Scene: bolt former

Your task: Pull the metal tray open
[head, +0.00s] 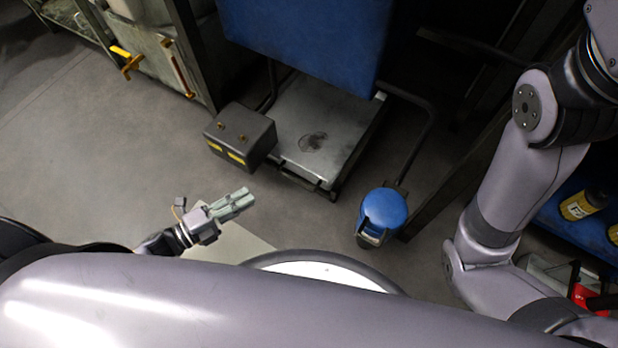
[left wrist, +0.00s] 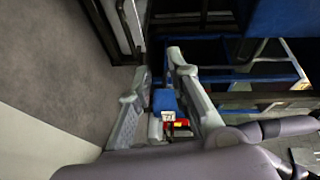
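The metal tray (head: 322,130) is a flat grey sheet with a dark stain, low near the floor under the blue machine body. A dark bar handle (head: 303,182) runs along its front edge. My left gripper (head: 242,199) is below and left of the tray in the head view, apart from it and empty. Its two fingers have a gap between them, clear in the left wrist view (left wrist: 160,65). My right arm shows at the right of the head view, but its gripper is out of view.
A dark grey box (head: 240,135) with yellow labels stands against the tray's left side. A blue foot pedal (head: 383,213) stands to the tray's lower right, with a curved tube beside it. A blue shelf with yellow bottles (head: 583,204) is at the right. Floor at left is clear.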

